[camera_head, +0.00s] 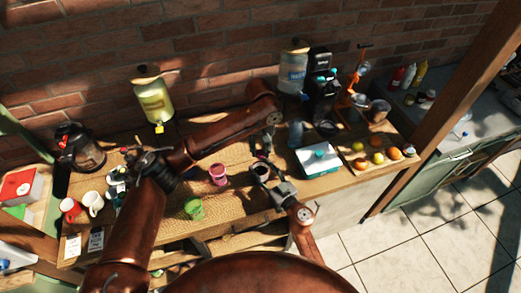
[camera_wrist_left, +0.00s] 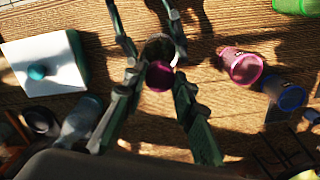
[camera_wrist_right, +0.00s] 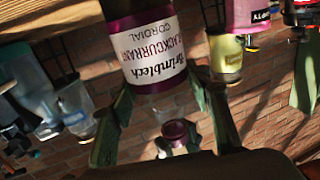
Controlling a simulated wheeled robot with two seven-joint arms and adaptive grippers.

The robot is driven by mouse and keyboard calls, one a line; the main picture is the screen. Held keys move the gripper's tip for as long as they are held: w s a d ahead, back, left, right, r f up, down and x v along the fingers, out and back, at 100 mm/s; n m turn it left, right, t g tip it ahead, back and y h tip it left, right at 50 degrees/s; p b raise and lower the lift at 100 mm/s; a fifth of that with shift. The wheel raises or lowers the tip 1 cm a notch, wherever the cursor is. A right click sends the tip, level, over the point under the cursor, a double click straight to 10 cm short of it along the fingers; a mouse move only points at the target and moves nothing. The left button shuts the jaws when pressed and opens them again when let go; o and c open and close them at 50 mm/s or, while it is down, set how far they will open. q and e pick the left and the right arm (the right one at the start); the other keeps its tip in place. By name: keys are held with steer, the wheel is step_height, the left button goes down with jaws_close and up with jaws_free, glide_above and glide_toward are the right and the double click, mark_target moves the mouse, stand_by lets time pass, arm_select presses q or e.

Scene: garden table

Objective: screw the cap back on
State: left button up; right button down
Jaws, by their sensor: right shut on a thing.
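A blackcurrant cordial bottle (camera_wrist_right: 150,55) with a white label fills the top of the right wrist view, upside down in the picture. My right gripper (camera_wrist_right: 160,105) is shut on it. A purple cap (camera_wrist_right: 175,132) shows at the neck end; I cannot tell whether it is seated. In the left wrist view the cap (camera_wrist_left: 160,76) lies between the fingers of my left gripper (camera_wrist_left: 156,82), with gaps beside it, beside the dark bottle (camera_wrist_left: 158,47). In the head view my left gripper (camera_head: 262,150) is just behind my right gripper (camera_head: 266,178); details there are too small.
A pink cup (camera_head: 217,174) and a green cup (camera_head: 194,208) stand left of the grippers. A coffee machine (camera_head: 322,85) and dispensers stand along the brick wall.

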arm_select(q)
jaws_close()
steer(key=m, duration=0.4)
steer(key=shift+m, duration=0.4)
steer(key=m, duration=0.3)
steer(key=shift+m, duration=0.4)
steer(key=m, duration=0.9)
steer(key=o, duration=0.7)
jaws_free()
steer(key=shift+c, duration=0.2)
